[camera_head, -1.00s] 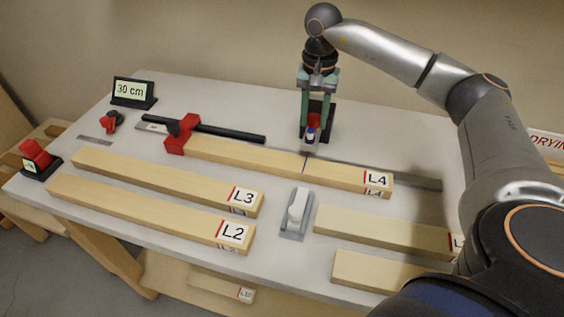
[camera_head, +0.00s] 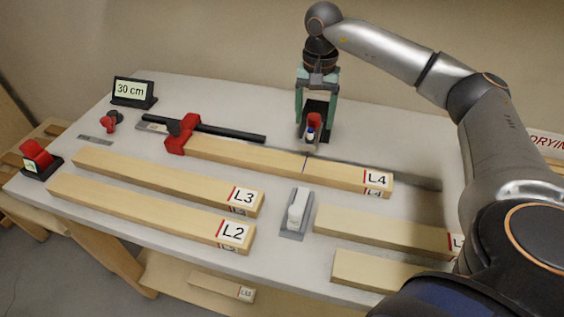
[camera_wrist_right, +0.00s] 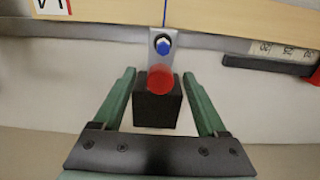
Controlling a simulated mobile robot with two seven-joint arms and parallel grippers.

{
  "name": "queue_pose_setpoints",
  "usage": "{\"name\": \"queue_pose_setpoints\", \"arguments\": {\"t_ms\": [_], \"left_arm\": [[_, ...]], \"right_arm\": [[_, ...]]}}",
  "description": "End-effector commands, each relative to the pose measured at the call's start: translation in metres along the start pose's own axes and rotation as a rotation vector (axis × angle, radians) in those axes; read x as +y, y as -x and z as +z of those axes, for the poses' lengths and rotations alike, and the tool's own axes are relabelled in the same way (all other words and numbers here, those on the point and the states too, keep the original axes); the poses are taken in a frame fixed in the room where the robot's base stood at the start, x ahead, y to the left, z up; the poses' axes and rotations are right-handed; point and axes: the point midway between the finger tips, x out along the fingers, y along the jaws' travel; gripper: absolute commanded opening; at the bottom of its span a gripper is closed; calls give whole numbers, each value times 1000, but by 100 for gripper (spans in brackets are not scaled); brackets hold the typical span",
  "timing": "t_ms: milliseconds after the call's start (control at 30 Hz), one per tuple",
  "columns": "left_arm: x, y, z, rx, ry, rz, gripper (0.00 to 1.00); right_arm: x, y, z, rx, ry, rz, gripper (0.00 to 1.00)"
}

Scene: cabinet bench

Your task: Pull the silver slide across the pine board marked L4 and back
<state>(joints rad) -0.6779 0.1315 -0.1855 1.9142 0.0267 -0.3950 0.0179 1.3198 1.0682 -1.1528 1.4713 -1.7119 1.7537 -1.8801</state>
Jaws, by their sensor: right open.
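The pine board marked L4 (camera_head: 340,176) lies along the back of the bench, with a thin dark line across its top. The silver slide (camera_wrist_right: 156,34) is a small metal plate with a blue knob, at the board's back edge by that line. A red knob (camera_wrist_right: 160,80) and black block (camera_wrist_right: 158,110) sit at its near end in the right wrist view. My right gripper (camera_head: 316,122) is open, its green fingers on either side of the block with gaps; it also shows in the right wrist view (camera_wrist_right: 163,98). My left gripper is out of view.
A red stop (camera_head: 180,135) stands at L4's left end beside a black bar (camera_head: 225,131). Boards L3 (camera_head: 165,177) and L2 (camera_head: 145,208) lie in front. A grey tool with a white handle (camera_head: 297,212) lies mid-bench. A 30 cm sign (camera_head: 131,91) stands back left.

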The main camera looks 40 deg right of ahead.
Motion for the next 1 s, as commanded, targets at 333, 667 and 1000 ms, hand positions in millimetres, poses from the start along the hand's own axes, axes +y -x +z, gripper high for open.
{"name": "queue_pose_setpoints", "arguments": {"t_ms": [333,667,1000], "left_arm": [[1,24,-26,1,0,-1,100],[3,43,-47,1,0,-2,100],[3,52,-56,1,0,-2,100]], "right_arm": [[0,40,0,0,0,-1,75],[0,72,0,1,0,-1,75],[0,88,0,0,0,0,75]]}}
